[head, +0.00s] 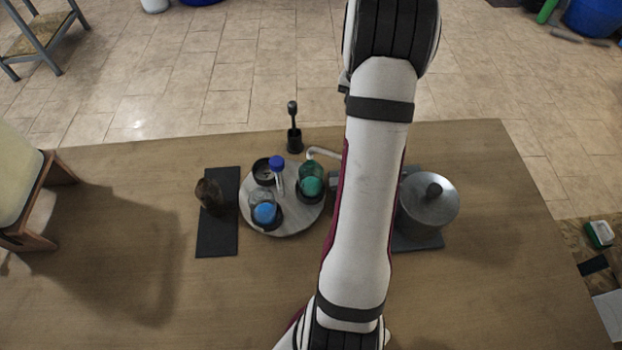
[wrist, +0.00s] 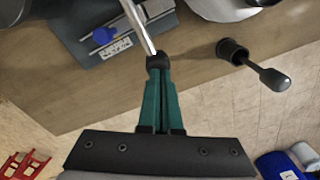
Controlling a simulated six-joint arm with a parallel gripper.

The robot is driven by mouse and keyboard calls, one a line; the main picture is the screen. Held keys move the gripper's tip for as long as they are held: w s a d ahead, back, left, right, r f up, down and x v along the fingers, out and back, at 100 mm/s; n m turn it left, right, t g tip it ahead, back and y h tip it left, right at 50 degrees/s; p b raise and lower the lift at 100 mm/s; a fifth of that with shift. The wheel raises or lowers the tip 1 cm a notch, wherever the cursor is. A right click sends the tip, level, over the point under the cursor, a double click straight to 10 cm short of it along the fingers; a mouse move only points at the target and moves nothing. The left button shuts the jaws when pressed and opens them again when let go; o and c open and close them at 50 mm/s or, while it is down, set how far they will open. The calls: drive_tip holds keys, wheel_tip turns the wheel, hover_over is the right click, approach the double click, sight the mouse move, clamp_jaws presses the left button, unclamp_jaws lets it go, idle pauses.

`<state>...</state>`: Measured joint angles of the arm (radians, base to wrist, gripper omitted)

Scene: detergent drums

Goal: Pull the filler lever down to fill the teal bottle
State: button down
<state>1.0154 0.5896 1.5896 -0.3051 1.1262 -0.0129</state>
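The teal bottle (head: 311,178) stands on the right part of a round grey turntable (head: 285,228) in the head view, with a pale spout (head: 325,153) by its top. The filler lever is a thin metal rod (wrist: 139,25) in the wrist view, running down to a black end. My gripper (wrist: 158,66) has its teal fingers close together on that end. The lever and the gripper are not visible in the head view; my arm covers much of the filler's area. The bottle's fill level cannot be made out.
A lidded pot (head: 428,204) is to the right. A brown object (head: 209,194) sits on a dark mat at left.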

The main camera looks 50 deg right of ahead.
idle(0.4)
drive_tip(key=shift+s+a+r, duration=0.15)
drive_tip(key=shift+r, duration=0.4)
drive_tip(key=shift+s+a+r, duration=0.1)
drive_tip(key=shift+r, duration=0.5)
drive_tip(key=shift+s+a+r, duration=0.15)
drive_tip(key=shift+r, duration=1.2)
wheel_tip(320, 180, up, 4)
